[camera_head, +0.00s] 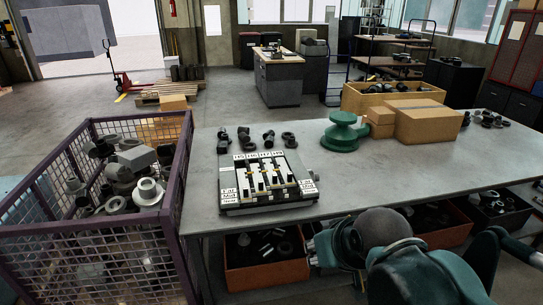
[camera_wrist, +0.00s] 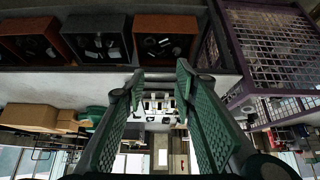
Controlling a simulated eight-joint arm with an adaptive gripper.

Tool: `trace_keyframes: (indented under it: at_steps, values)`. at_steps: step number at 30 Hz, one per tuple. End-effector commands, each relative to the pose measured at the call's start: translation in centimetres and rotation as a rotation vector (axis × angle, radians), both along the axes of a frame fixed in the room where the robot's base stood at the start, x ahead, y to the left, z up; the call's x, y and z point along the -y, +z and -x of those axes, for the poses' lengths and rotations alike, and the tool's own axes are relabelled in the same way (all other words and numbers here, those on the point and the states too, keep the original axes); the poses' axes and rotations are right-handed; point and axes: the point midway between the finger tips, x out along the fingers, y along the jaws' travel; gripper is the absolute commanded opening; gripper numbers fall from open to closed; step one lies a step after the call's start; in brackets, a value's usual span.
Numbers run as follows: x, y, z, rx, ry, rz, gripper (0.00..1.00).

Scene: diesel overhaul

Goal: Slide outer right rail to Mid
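The slide board (camera_head: 270,208) lies flat on the grey table, with several white rails under a row of number labels. Far, Mid and Near labels stand at its left and right sides. The outer right rail (camera_head: 284,166) carries a small dark slider (camera_head: 290,178); its exact stop is too small to tell. In the wrist view the board (camera_wrist: 158,104) shows upside down, small and distant between my fingers. My gripper (camera_wrist: 157,78) is open and empty, apart from the board. In the head view my arm is low at the table's front edge, and the fingertips are not clear.
A green round part (camera_head: 342,135) and cardboard boxes (camera_head: 428,120) stand on the table right of the board. Small dark fittings (camera_head: 268,138) lie behind it. A purple mesh crate (camera_head: 185,160) stands left. Bins (camera_head: 265,272) sit below the table. The front tabletop right of the board is clear.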

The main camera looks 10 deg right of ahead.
Motion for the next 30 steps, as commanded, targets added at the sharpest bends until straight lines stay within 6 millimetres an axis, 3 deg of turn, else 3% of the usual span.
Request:
trace_keyframes:
  at_steps: [11,30]
  values:
    - [0.3,3.6,-4.5,-0.054,-0.001,0.003,0.28]
    - [1.0,8.2,-14.7,-0.165,-0.003,0.008,0.28]
